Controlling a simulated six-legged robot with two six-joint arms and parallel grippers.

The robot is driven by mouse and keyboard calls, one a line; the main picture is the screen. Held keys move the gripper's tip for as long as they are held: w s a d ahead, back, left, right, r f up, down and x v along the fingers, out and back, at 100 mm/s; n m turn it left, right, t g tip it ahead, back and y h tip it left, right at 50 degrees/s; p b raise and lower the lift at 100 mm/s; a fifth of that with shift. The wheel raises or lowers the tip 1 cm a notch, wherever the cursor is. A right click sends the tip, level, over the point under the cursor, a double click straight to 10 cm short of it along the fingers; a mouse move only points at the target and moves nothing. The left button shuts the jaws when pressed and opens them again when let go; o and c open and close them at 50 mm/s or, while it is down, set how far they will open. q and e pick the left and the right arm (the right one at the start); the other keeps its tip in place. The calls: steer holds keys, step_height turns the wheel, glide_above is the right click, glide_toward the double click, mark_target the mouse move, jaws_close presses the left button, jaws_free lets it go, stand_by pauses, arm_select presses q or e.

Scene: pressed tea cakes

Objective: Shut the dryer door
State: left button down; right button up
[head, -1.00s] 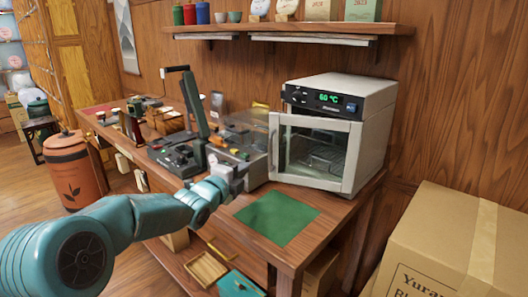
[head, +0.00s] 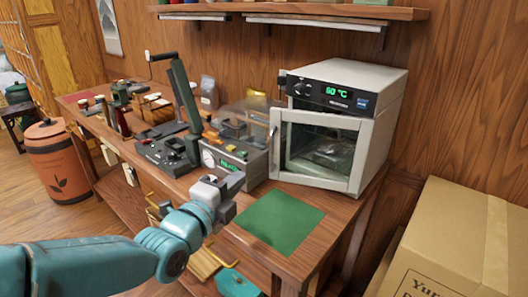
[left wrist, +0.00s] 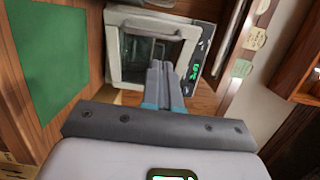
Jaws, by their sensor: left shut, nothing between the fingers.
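The dryer (head: 385,92) is a pale box with a dark panel reading 60 °C, at the back right of the bench. Its glass door (head: 362,160) has a pale frame and looks ajar, its left, handle-side edge standing out past the body. My left gripper (head: 228,183) is shut and empty, in front of and left of the door, apart from it. In the left wrist view, the shut fingers (left wrist: 160,72) point toward the dryer (left wrist: 118,45), which appears turned on its side. My right gripper is not in view.
A green mat (head: 280,222) lies on the bench before the dryer. A grey machine with a dial (head: 212,160) and a raised-lever device (head: 160,152) stand left of it. A large cardboard box (head: 455,245) is at the right, a shelf (head: 300,10) above.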

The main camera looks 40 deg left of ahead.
arm_select(q)
steer(key=w+a+p, duration=0.1)
steer(key=w+p, duration=0.1)
steer(key=w, duration=1)
steer(key=shift+w+a+f, duration=0.2)
steer(key=shift+w+a, duration=0.05)
